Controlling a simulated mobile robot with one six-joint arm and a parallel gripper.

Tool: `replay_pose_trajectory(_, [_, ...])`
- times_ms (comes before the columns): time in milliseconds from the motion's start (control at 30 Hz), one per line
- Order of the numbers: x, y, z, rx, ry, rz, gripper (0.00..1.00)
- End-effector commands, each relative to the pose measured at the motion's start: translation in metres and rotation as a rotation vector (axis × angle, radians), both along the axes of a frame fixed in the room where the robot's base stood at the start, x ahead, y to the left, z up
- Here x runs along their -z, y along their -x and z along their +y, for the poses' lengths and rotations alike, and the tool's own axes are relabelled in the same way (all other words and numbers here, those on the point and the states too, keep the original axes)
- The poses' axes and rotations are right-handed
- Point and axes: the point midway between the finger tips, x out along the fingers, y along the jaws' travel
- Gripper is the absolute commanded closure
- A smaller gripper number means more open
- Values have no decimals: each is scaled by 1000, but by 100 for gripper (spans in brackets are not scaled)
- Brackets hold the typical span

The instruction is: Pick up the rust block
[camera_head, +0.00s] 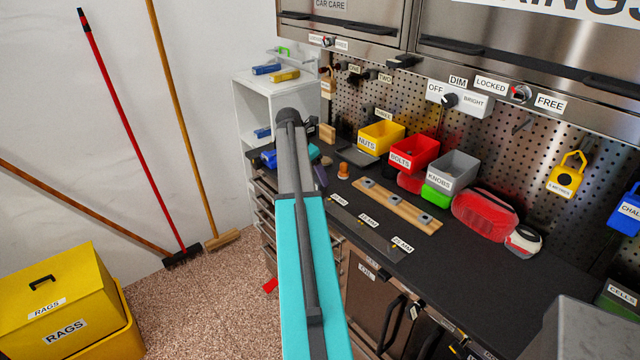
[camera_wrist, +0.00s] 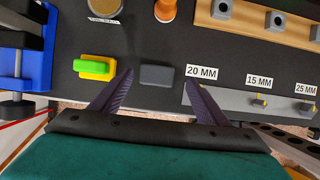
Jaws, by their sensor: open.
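No block in view is plainly labelled or coloured as rust. A small plain dark grey block (camera_wrist: 157,76) lies flat on the black worktop in the wrist view. My gripper (camera_wrist: 159,82) is open and empty, its two dark purple fingers spread to the left and right of that block in the picture. I cannot tell how high the fingertips are above the worktop. An orange-brown knob-like piece (camera_wrist: 165,9) stands beyond the block; it also shows in the head view (camera_head: 343,171). In the head view my arm hides the grey block.
A green and yellow piece (camera_wrist: 95,67) lies just left of my left finger. A blue vise-like tool (camera_wrist: 36,50) is farther left. A grey strip labelled 20 MM (camera_wrist: 228,97) lies close right. A wooden rail (camera_head: 398,205) with grey pieces and the nuts bin (camera_head: 381,137) stand behind.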

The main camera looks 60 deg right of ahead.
Motion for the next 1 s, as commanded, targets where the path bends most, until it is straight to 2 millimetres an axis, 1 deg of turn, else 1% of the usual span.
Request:
replay_pose_trajectory(167, [11, 1, -6, 1, -2, 1, 31])
replay_pose_trajectory(400, [33, 3, -14, 0, -1, 1, 31])
replay_pose_trajectory(500, [39, 4, -16, 0, 0, 0, 31])
replay_pose_trajectory(667, [42, 4, -17, 0, 0, 0, 31])
replay_pose_trajectory(1000, [42, 4, -17, 1, 0, 0, 31])
